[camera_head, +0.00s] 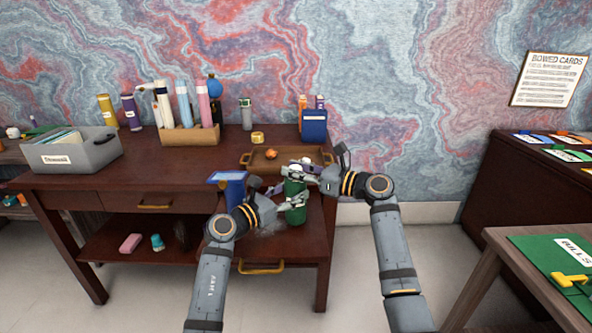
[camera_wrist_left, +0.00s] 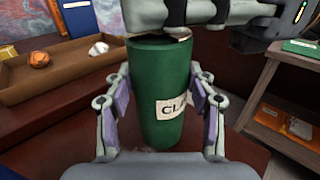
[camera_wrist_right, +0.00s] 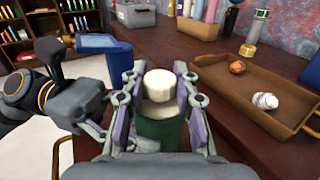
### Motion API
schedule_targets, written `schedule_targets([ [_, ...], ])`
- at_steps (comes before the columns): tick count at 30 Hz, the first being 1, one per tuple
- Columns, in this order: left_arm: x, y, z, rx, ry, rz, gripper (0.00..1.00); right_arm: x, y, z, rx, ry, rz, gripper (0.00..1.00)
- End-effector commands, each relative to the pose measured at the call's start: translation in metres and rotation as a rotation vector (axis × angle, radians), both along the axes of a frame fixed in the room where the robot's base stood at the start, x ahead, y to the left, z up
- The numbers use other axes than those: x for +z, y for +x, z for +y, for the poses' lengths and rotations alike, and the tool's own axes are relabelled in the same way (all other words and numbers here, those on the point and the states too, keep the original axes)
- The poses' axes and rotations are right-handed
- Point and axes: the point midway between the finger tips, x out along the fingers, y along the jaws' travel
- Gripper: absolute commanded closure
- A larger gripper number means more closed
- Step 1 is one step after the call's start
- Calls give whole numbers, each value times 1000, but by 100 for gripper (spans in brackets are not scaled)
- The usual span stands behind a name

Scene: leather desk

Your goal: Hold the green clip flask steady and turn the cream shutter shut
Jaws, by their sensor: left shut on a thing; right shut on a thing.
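The green clip flask (camera_head: 297,213) stands upright near the right front of the dark desk. In the left wrist view the green flask (camera_wrist_left: 160,75) shows a pale label, partly hidden. My left gripper (camera_head: 289,207) is shut on the flask's body from the left, one finger on each side. The cream shutter (camera_wrist_right: 159,84) sits at the top of the flask. My right gripper (camera_wrist_right: 158,98) is shut around the shutter from the right. In the head view my right gripper (camera_head: 303,172) hides most of the shutter. How far the shutter is turned cannot be told.
A brown tray (camera_head: 245,160) with an orange ball and a small white object lies behind the flask. A grey bin (camera_head: 95,152) and a holder with tubes (camera_head: 190,136) stand farther left.

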Motion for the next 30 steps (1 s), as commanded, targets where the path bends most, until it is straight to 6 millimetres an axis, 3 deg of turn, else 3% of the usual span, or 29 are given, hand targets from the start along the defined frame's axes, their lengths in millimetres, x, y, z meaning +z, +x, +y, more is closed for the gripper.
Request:
schedule_targets([
  [9, 0, -1, -1, -3, 0, 0, 82, -1, -1, 1, -256, 3, 1, 100],
  [20, 0, -1, -1, -3, -1, 0, 82, 0, 0, -1, -277, 2, 0, 100],
  [21, 0, -1, -1, -3, -1, 0, 82, 0, 0, -1, -277, 2, 0, 66],
  [25, 0, 0, -1, -3, -1, 0, 82, 0, 0, -1, -276, 2, 0, 48],
  [30, 0, 0, -1, -2, 0, 0, 82, 0, -1, -1, -276, 2, -1, 46],
])
